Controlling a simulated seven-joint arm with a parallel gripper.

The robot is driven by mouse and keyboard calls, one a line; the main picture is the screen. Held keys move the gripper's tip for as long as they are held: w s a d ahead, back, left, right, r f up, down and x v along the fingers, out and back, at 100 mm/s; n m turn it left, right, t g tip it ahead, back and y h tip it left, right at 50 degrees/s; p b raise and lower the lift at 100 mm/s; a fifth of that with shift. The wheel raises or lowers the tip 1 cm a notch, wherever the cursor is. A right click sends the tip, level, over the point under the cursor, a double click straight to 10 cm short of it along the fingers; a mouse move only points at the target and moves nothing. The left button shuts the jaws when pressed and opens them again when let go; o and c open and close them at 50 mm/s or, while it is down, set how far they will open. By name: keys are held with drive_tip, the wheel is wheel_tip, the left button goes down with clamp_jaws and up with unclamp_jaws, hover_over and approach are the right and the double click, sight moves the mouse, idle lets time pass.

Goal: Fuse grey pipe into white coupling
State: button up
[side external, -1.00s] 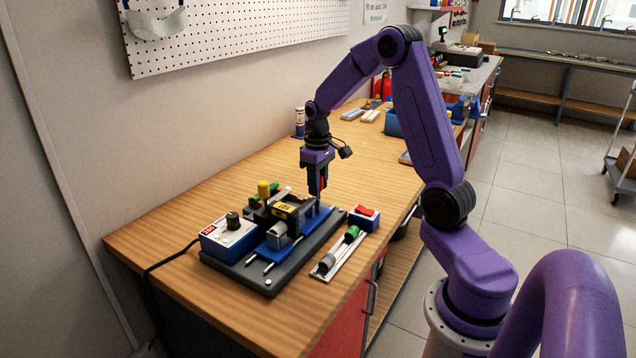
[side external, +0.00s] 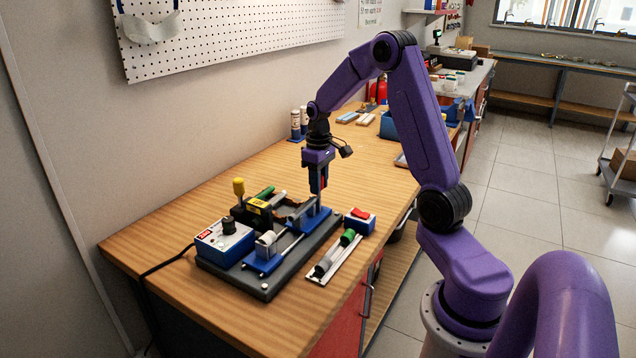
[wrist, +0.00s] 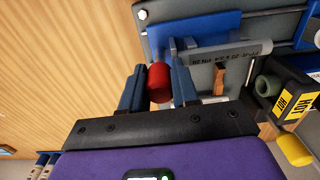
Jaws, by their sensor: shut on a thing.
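My gripper (side external: 318,185) is shut on a red cylindrical handle; the wrist view shows the red handle (wrist: 158,82) between its two blue fingers. The grey pipe (wrist: 225,55), with printed lettering, lies in the blue clamp carriage (side external: 309,217) beside my gripper. The white coupling (side external: 267,243) sits in the opposite blue holder at the near left of the machine. The black heater (side external: 256,210), with a yellow HOT label and yellow knob (side external: 239,187), stands at the wall side, out of the line between pipe and coupling. The pipe tip and coupling are apart.

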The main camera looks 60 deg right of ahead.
sight(310, 199)
drive_tip(key=shift+a, duration=2.2)
drive_tip(key=shift+w+d+r, duration=0.1)
drive_tip(key=shift+w+d, duration=0.05)
idle(5.0)
